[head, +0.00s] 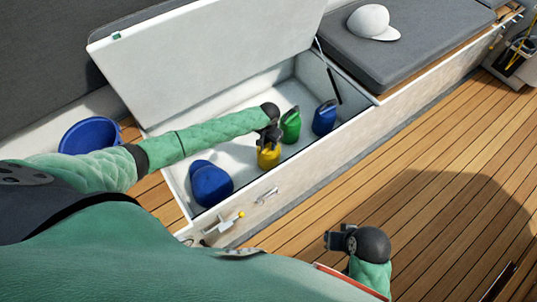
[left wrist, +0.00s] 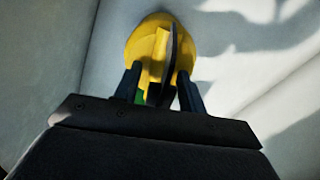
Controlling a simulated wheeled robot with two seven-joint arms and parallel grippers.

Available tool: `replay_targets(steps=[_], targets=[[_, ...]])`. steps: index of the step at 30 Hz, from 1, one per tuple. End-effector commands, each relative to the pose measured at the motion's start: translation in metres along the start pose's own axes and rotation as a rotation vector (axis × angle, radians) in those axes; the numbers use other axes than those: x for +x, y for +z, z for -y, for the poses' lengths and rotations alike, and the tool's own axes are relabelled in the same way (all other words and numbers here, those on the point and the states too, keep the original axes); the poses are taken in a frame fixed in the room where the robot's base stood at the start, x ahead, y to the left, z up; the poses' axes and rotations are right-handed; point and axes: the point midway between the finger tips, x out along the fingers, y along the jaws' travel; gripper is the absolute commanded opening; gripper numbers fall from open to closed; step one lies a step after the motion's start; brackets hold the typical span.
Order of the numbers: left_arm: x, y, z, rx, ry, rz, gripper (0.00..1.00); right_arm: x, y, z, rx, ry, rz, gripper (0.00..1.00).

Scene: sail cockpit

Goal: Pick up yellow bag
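The yellow bag (head: 268,158) stands on the floor of the open white locker, between a blue bag and a green bag. My left gripper (head: 268,140) is reached down into the locker, right over the top of the yellow bag. In the left wrist view the yellow bag (left wrist: 147,45) lies straight ahead. The two fingers of my left gripper (left wrist: 160,90) stand apart, with the bag's upright handle between them and gaps seeming to show at the sides. My right gripper (head: 338,241) is outside the locker above the deck; its finger opening is unclear.
A blue bag (head: 211,184) stands at the near left in the locker; a green bag (head: 291,126) and another blue bag (head: 325,118) stand to the right. The raised lid (head: 205,60) leans behind. A blue bucket (head: 88,136) is left; a white cap (head: 371,22) lies on the cushion.

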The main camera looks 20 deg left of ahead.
Motion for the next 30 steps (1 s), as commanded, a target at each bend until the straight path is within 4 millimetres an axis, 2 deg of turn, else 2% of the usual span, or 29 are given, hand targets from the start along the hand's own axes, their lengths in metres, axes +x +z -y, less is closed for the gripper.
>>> replay_targets(steps=[1,6,20,23,30], targets=[[0.000,0.000,0.000,0.000,0.000,0.000,0.31,0.000,0.000,0.000,0.000,0.000,0.001,0.33],[0.000,0.000,0.000,0.000,0.000,0.000,0.00,0.001,0.001,-0.001,0.001,0.000,0.002,0.33],[-0.005,-0.001,0.001,-0.001,0.000,-0.001,0.00,0.001,-0.001,-0.001,0.001,0.001,0.001,0.33],[-0.015,-0.001,0.001,-0.001,0.000,-0.002,0.00,0.003,-0.001,-0.001,0.000,-0.001,-0.003,0.33],[-0.057,-0.001,0.000,0.000,0.001,-0.004,0.00,0.010,-0.002,0.003,-0.002,-0.011,-0.014,0.33]])
